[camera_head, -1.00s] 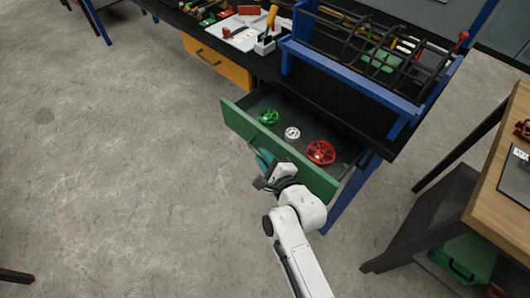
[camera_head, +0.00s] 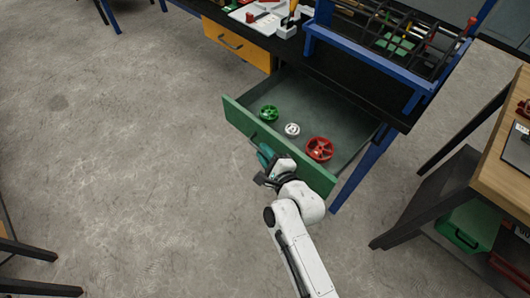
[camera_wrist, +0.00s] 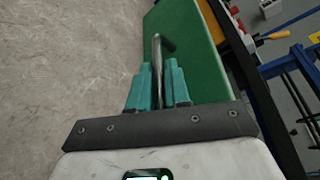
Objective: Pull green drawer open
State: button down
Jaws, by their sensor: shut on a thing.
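The green drawer (camera_head: 235,111) stands well out from under the black workbench in the head view. Inside it lie a green wheel (camera_head: 269,113), a white wheel (camera_head: 292,130) and a red wheel (camera_head: 320,149). My gripper (camera_head: 265,156) is at the drawer's front panel. In the wrist view, the teal fingers of my gripper (camera_wrist: 158,85) are shut on the dark metal handle (camera_wrist: 158,50) of the drawer. The green front panel (camera_wrist: 200,70) fills the middle of that view. My gripper hides part of the handle in the head view.
A yellow drawer (camera_head: 237,45) is shut at the left under the bench. A blue rack (camera_head: 370,60) with dark bars stands on the bench. A wooden table (camera_head: 505,165) is at the right. The concrete floor (camera_head: 130,150) at the left is clear.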

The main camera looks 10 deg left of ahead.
jog(key=c, duration=1.4)
grip_release()
jog(key=shift+c, duration=0.2)
jog(key=v, duration=1)
jog(key=shift+s+d, duration=0.25)
jog(key=shift+s, duration=0.1)
jog(key=s+d+f+n+g+h, duration=0.2)
jog(key=s+d+n+g+h, duration=0.6)
jog(key=s+d, duration=1.7)
jog(key=d+n+g, duration=0.1)
jog(key=n+g, duration=0.3)
jog(key=n, duration=0.5)
jog(key=shift+s+h, duration=0.3)
